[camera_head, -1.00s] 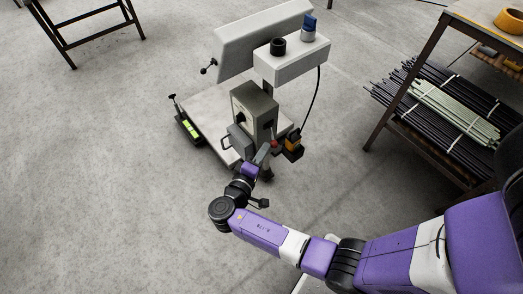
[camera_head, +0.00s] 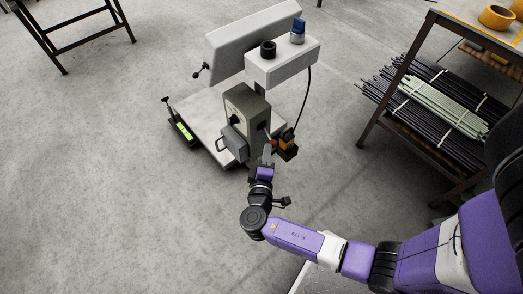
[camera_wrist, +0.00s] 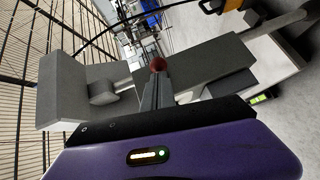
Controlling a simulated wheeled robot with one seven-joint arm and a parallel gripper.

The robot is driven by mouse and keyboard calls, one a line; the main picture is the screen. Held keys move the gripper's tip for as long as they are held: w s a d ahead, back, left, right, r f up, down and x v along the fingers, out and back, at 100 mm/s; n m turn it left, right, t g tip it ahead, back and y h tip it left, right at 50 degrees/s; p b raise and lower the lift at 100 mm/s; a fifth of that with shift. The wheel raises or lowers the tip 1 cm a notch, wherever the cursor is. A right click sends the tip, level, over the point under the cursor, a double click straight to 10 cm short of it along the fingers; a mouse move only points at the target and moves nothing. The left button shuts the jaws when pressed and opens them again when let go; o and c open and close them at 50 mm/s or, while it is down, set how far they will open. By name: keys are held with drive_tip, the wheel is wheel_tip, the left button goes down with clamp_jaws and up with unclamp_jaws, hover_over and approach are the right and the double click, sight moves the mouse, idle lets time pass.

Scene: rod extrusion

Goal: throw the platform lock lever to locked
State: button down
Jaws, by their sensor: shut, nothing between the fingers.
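The platform scale stands on the floor, with a grey platform (camera_head: 200,108), a grey column box (camera_head: 240,110) and a white head unit (camera_head: 283,62). A small red knob (camera_head: 274,143) shows at the right side of the column, apparently the lock lever's end. In the wrist view the red knob (camera_wrist: 158,64) is just beyond my fingertips. My gripper (camera_head: 267,152) is shut and empty, beside the column's lower right side. Its fingers also show in the wrist view (camera_wrist: 157,88). Whether they touch the knob, and the lever's full position, I cannot tell.
A cable (camera_head: 304,103) hangs from the head unit. A rack with rod bundles (camera_head: 430,105) stands at right. A black-tipped post (camera_head: 167,105) rises at the platform's left.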

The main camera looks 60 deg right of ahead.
sight(275, 146)
drive_tip(key=s+d+n+t+y, duration=0.1)
drive_tip(key=s+d+n+t+y+b, duration=0.1)
drive_tip(key=n+t, duration=0.1)
drive_tip(key=shift+s+d+f+t, duration=0.1)
drive_tip(key=shift+f+t, duration=0.1)
drive_tip(key=shift+t, duration=0.1)
drive_tip(key=shift+s+d+r+n+t+y+b, duration=0.1)
drive_tip(key=shift+s+d+n+t+y+b, duration=0.2)
drive_tip(key=shift+d+b, duration=0.6)
drive_tip(key=shift+s+d+r+n+t+y+b, duration=0.1)
drive_tip(key=shift+s+d+n+t+y+b, duration=0.2)
drive_tip(key=shift+d+b, duration=0.55)
drive_tip(key=shift+s+d+n+t+y+b, duration=0.25)
drive_tip(key=shift+d+y+b, duration=0.15)
drive_tip(key=shift+d+b, duration=0.5)
